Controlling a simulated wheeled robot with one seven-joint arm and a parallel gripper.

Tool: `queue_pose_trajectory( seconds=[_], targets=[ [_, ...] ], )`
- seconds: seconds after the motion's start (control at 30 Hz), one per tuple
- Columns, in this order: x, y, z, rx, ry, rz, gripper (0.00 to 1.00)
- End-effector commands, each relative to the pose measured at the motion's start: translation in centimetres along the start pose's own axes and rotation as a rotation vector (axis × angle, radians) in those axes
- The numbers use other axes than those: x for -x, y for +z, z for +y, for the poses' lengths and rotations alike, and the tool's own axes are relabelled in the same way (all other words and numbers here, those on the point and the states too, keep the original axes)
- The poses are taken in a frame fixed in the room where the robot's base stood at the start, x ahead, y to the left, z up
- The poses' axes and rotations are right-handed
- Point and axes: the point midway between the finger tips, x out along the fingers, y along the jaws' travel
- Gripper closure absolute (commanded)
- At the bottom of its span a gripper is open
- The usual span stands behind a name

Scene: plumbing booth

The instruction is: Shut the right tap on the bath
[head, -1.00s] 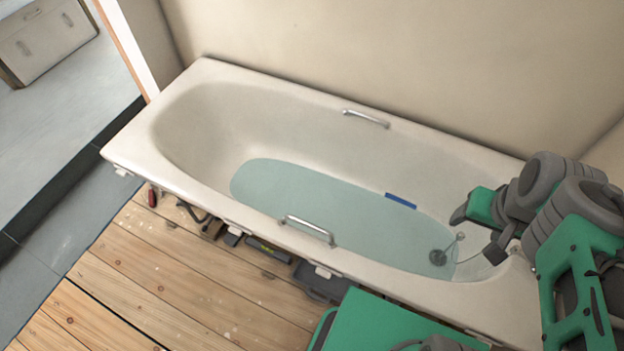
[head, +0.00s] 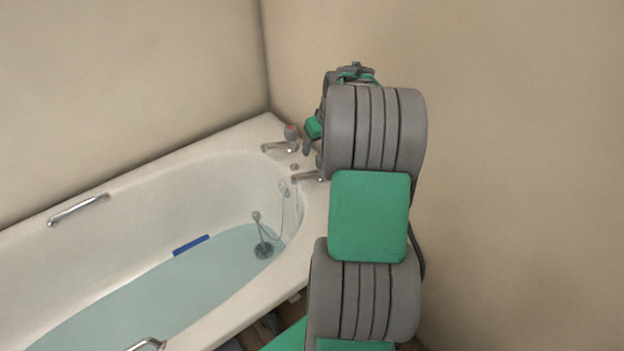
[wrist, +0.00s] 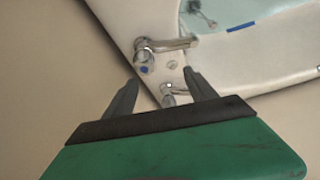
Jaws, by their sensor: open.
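Two chrome taps stand at the right end of the white bath (head: 225,141) in the head view. The left, farther tap (head: 276,148) has a reddish top. The right, nearer tap (head: 306,177) is partly hidden behind my arm. In the wrist view the nearer tap (wrist: 170,44) has a blue mark and lies just beyond my fingertips, upper left of centre. The farther tap (wrist: 168,89) shows between the fingers, low down. My gripper (wrist: 162,80) is open and empty above the taps. In the head view my gripper (head: 308,142) is mostly hidden by my arm.
Bluish water (head: 140,292) lies in the bath, with a plug on a chain (head: 263,250) and a blue bar (head: 191,245). Chrome grab handles (head: 78,210) are on the rims. Plain walls (head: 520,150) stand close behind the taps and along the far side.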

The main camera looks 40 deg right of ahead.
Motion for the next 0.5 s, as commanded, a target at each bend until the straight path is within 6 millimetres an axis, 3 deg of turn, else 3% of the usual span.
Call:
queue_pose_trajectory(
  seconds=[0.03, 0.1, 0.23, 0.5],
  targets=[
    [-1.9, 0.5, 2.0, -0.01, 0.005, 0.009, 0.35],
    [-2.5, 0.6, 3.3, -0.012, 0.008, 0.015, 0.35],
    [-3.7, 0.5, 3.4, -0.01, 0.007, 0.015, 0.35],
    [-8.7, 0.3, 3.4, -0.011, 0.007, 0.015, 0.35]
  ],
)
